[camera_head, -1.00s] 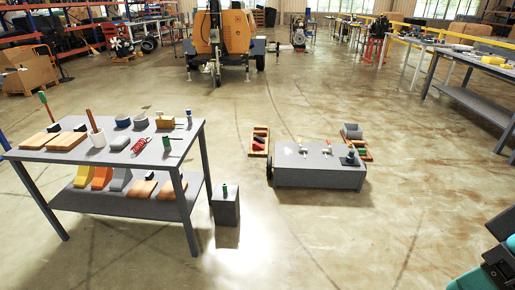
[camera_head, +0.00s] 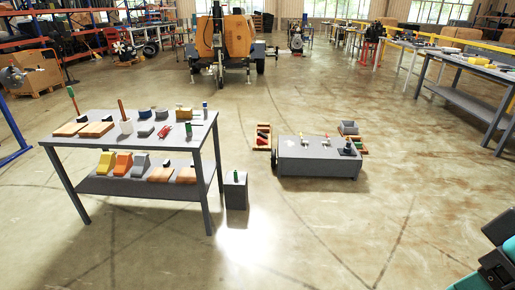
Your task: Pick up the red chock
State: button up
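Several wedge-shaped chocks sit on the lower shelf (camera_head: 100,185) of the grey table at the left: a yellow chock (camera_head: 105,163), an orange-red chock (camera_head: 123,164) and a grey chock (camera_head: 141,165). The orange-red one stands between the other two and is the nearest to red. My gripper (camera_head: 496,268), dark with teal parts of my arm, shows only partly at the bottom right edge, far from the shelf. Its fingertips are not clear, so I cannot tell whether it is open or shut.
The table top (camera_head: 75,142) above the shelf holds wooden blocks, a white cup and a red coil (camera_head: 165,131). A grey box (camera_head: 236,190) stands beside the table's right legs. A wheeled grey box (camera_head: 318,160) stands at centre right. The front floor is clear.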

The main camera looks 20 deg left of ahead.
aim_at(260, 141)
jog(key=k, duration=0.25)
jog(key=u, duration=2.4)
jog(key=i, duration=8.3)
jog(key=z, duration=2.6)
jog(key=i, duration=0.1)
jog(key=z, duration=0.1)
